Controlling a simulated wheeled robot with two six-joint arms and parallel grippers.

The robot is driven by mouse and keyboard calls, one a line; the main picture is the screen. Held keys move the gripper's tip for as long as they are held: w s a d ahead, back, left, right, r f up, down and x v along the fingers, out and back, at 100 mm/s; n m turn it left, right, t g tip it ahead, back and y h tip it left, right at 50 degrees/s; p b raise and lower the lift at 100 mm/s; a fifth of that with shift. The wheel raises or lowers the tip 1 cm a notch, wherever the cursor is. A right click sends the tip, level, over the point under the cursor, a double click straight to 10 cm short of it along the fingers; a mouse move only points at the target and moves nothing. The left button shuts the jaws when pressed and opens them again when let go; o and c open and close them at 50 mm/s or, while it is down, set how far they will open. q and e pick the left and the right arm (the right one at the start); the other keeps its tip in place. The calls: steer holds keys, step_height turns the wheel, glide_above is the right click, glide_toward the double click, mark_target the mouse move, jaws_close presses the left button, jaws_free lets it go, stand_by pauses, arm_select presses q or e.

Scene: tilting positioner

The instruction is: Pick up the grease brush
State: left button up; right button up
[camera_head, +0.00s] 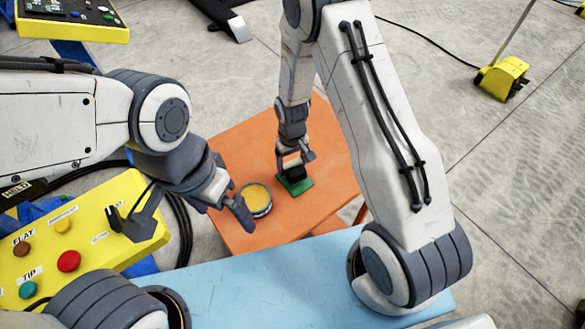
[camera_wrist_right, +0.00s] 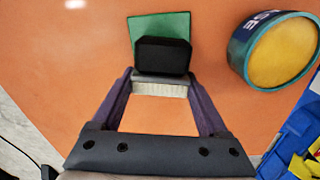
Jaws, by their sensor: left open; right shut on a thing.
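The grease brush (camera_wrist_right: 162,55) shows in the right wrist view as a black block with a grey band and pale bristles. My right gripper (camera_wrist_right: 162,77) is shut on it, one finger on each side. In the head view the brush (camera_head: 294,169) is a small dark shape at my right gripper (camera_head: 294,157), over a green pad (camera_head: 302,187). The pad also shows behind the brush in the right wrist view (camera_wrist_right: 145,25). I cannot tell whether the brush touches the pad. My left gripper (camera_head: 190,222) is open and empty, left of the tin.
A round tin of yellow grease (camera_head: 256,197) stands on the orange table (camera_head: 235,150), left of the pad. A yellow button panel (camera_head: 95,225) is at the left. A light blue surface (camera_head: 270,285) lies in front. A yellow pedal (camera_head: 502,77) stands on the floor.

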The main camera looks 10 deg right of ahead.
mark_target(296, 165)
steer(key=r, duration=0.1)
steer(key=s+d+r+b, duration=0.1)
steer(key=shift+r, duration=0.35)
steer(key=s+d+r+b, duration=0.2)
steer(key=s+d+r, duration=0.4)
steer(key=s+d, duration=0.1)
steer(key=shift+d+r, duration=0.15)
steer(key=shift+d, duration=0.05)
steer(key=o, duration=0.7)
steer(key=c, duration=0.4)
